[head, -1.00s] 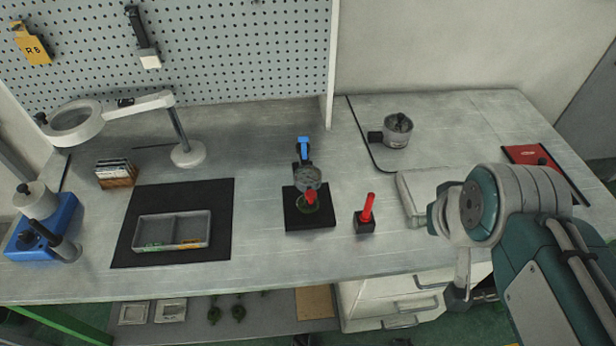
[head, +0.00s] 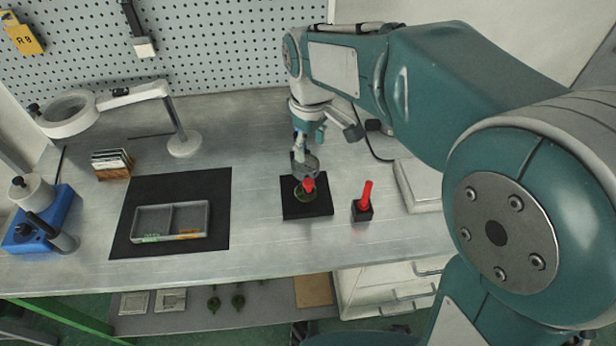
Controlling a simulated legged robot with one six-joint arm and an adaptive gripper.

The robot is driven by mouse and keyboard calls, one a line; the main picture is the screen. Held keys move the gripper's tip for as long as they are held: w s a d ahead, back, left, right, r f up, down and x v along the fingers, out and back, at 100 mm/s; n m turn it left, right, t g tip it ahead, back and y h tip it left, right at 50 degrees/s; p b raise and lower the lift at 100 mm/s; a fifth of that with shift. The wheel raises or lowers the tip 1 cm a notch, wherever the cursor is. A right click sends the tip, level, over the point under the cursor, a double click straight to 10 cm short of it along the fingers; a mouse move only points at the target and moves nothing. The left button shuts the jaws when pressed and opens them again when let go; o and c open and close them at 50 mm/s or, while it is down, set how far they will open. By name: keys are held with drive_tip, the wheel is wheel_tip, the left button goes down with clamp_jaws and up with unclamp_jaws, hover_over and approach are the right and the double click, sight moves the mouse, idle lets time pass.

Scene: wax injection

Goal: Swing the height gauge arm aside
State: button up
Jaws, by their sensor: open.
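The height gauge stands on a black square base (head: 316,208) in the middle of the bench. Its round grey head (head: 306,167) sits over the base, with a red tip (head: 308,184) pointing down at a green round piece (head: 300,194). The gauge's blue upper part, behind the head, is mostly hidden by my gripper. My gripper (head: 312,138) is open, pointing down just above and behind the grey head. Whether its fingers touch the gauge or straddle the blue part, I cannot tell.
A red-handled tool in a black block (head: 362,211) stands close to the right of the gauge. A grey divided tray (head: 143,222) lies on a black mat (head: 219,186) to the left. A magnifier lamp (head: 184,144) stands behind. A pale box (head: 418,186) is at right. Bare bench lies between mat and gauge.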

sight(308, 181)
wheel_tip(308, 181, down, 11)
drive_tip(key=shift+a, duration=0.15)
idle(0.4)
clamp_jaws()
